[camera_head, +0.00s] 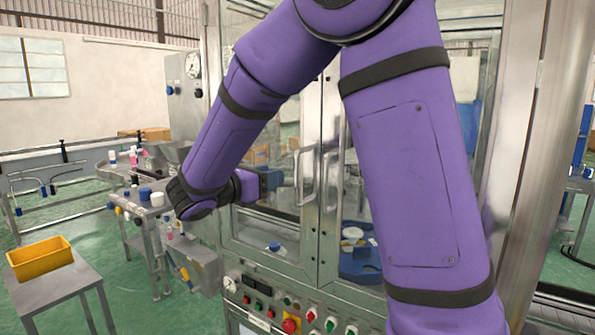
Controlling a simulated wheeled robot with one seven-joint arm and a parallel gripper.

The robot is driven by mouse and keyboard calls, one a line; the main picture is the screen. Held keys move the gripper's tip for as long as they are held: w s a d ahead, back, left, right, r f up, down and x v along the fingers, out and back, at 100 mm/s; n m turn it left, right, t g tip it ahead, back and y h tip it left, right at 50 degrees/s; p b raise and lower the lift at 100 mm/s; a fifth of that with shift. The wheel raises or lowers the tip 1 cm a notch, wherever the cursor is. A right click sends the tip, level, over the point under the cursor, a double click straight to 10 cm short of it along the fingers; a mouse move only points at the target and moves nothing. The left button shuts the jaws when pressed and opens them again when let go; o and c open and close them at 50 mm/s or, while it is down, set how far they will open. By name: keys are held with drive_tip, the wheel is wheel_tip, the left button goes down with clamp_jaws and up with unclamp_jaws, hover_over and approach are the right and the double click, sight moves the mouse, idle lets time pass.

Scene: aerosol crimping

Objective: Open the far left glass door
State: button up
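The left glass door (272,222) is a metal-framed pane on the front of the steel machine, and it looks closed. Its upright bar handle (298,178) is on its right side, close to the seam with the neighbouring door. My gripper (268,181) is in front of the left door's pane, pointing right, a short way left of the handle. It appears apart from the handle. Its fingers are small and dark here, so I cannot tell whether they are open or shut. My purple arm hides the upper part of the door and much of the neighbouring door.
A second upright handle (329,181) stands close right of the first. Below the doors is a control panel with a red emergency button (291,325). A conveyor with bottles (150,195) is on the left. A yellow bin (40,258) sits on a metal table.

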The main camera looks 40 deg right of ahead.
drive_tip(key=d, duration=0.3)
drive_tip(key=w+d, duration=0.1)
drive_tip(key=d, duration=0.4)
drive_tip(key=shift+w+d, duration=0.2)
drive_tip(key=shift+d, duration=0.15)
clamp_jaws()
